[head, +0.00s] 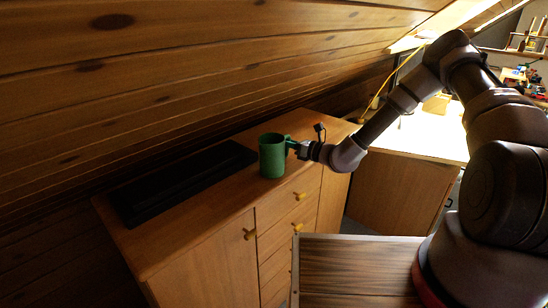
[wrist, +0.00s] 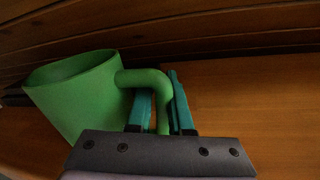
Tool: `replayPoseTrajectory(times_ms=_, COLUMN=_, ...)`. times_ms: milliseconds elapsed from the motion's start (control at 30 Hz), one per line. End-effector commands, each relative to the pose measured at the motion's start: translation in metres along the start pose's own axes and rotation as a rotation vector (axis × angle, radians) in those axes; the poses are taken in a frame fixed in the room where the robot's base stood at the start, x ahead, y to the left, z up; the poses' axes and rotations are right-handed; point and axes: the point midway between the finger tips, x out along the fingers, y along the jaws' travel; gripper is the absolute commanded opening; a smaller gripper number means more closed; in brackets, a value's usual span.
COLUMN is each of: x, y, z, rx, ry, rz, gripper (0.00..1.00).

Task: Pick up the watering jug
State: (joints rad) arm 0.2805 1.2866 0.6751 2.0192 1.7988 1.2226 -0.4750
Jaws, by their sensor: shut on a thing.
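The green watering jug (head: 271,157) stands on top of the wooden cabinet in the head view, near the cabinet's right part. It looks upright there. In the wrist view the jug (wrist: 76,92) is at the left, with its handle (wrist: 150,78) reaching right to my gripper. My gripper (head: 292,145) comes from the right in the head view. In the wrist view the teal fingers of my gripper (wrist: 160,100) are on either side of the handle, shut on it. I cannot tell whether the jug's base touches the cabinet top.
A long black case (head: 185,182) lies on the wooden cabinet (head: 190,232) left of the jug. The sloping plank wall (head: 190,70) leans over the cabinet from behind. A bright worktop (head: 430,135) is at the right. The cabinet top between jug and right end is mostly clear.

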Motion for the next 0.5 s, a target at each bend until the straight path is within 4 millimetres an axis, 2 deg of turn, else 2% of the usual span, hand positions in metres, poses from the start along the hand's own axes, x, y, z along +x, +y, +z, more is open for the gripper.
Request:
replayPoseTrajectory(times_ms=267, x=0.000, y=0.001, z=0.003, rx=0.000, ry=-0.002, rz=0.000, gripper=0.00)
replayPoseTrajectory(times_ms=500, x=0.001, y=0.007, z=0.026, rx=-0.004, ry=-0.002, rz=0.002, gripper=0.00)
